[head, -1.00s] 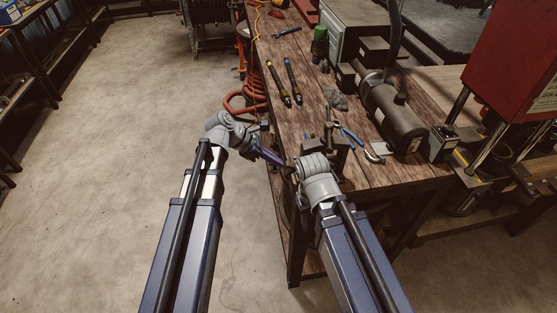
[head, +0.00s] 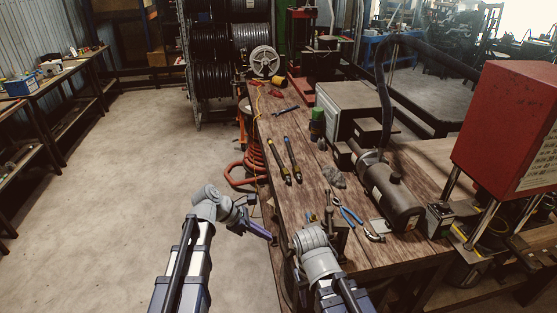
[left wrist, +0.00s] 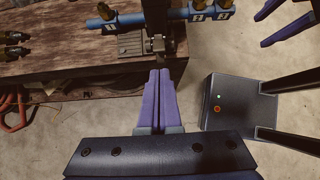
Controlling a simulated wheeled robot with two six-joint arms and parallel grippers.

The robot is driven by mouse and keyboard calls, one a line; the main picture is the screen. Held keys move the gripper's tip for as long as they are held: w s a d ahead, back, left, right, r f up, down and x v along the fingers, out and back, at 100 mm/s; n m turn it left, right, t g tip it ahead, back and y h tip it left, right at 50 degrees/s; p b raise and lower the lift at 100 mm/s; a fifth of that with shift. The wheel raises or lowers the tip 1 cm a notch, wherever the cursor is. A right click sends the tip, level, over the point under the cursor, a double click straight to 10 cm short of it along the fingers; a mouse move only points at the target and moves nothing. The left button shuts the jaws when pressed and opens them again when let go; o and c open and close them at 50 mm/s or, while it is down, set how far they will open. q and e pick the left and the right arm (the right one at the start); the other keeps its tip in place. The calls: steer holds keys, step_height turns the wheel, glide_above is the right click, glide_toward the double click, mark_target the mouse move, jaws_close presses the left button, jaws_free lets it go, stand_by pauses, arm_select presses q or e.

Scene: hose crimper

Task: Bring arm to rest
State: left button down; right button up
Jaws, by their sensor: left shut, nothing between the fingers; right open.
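My left gripper (head: 262,232) shows in the head view just off the left edge of the workbench (head: 300,195), low in the picture. In the left wrist view its two purple fingers (left wrist: 160,75) lie together, shut and empty, beside the bench edge. My right gripper (left wrist: 280,22) shows at the top right of the left wrist view, its purple fingers apart and empty. In the head view the right wrist stands at the bench's near left corner and hides its own fingers.
On the bench lie two black hoses (head: 289,158), blue pliers (head: 346,209) and a green-capped can (head: 317,122). A grey cylindrical machine (head: 392,195) and a red press (head: 507,130) stand to the right. Coiled orange hose (head: 247,172) is left of the bench. The floor further left is clear.

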arm_select(q)
steer(key=s+d+f+m+g+y+b, duration=0.1)
steer(key=s+f+m+y+b, duration=0.2)
steer(key=m, duration=0.9)
steer(key=s+d+f+m+g+y+b, duration=0.1)
steer(key=s+f+m+y+b, duration=0.2)
steer(key=s+m, duration=0.9)
step_height(320, 180, down, 6)
steer(key=s+y, duration=0.1)
steer(key=y, duration=0.2)
steer(key=shift+s+d+r+m, duration=0.15)
steer(key=shift+d+m, duration=0.15)
steer(key=shift+d, duration=0.05)
arm_select(e)
step_height(320, 180, down, 6)
steer(key=shift+f, duration=0.2)
arm_select(q)
steer(key=shift+w+d, duration=0.2)
steer(key=shift+d, duration=0.9)
arm_select(e)
steer(key=shift+w+d, duration=0.15)
steer(key=shift+d, duration=1)
arm_select(q)
steer(key=shift+d, duration=0.1)
arm_select(e)
steer(key=shift+d, duration=0.1)
